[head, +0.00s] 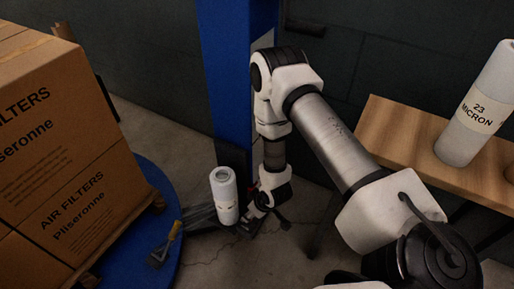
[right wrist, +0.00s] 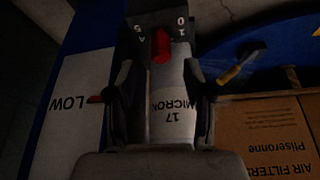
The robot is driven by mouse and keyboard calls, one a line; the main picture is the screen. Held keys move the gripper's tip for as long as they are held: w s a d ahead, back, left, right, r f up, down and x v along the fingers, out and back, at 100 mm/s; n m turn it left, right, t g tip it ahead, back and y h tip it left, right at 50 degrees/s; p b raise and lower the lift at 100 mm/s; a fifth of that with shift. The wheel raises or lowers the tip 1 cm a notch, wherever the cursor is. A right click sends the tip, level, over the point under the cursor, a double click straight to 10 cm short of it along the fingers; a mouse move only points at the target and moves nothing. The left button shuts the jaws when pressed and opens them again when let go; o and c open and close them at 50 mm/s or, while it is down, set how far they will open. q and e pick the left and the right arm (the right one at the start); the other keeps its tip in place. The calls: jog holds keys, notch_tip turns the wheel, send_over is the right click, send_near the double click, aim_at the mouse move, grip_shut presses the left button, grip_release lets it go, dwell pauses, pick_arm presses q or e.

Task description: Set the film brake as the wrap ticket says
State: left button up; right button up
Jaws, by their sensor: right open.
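The film brake appears to be the red knob (right wrist: 161,46) on a dark plate (right wrist: 145,22) in the right wrist view; its long side runs up and down the picture. Small white marks flank it, hard to read. My right gripper (right wrist: 161,88) is open, one finger either side of the view, with the knob beyond the fingertips and apparently untouched. A white film roll (right wrist: 172,122) marked 17 MICRON shows between the fingers. The roll (head: 224,195) stands upright beside my right gripper (head: 262,205) in the head view. No wrap ticket is visible. My left gripper is out of view.
A blue mast (head: 228,80) stands behind the roll. Cartons of air filters (head: 65,150) sit on a blue turntable (head: 165,195). A wooden table (head: 400,125) holds a 23 MICRON roll (head: 475,110).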

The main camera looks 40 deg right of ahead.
jog(key=v, duration=0.7)
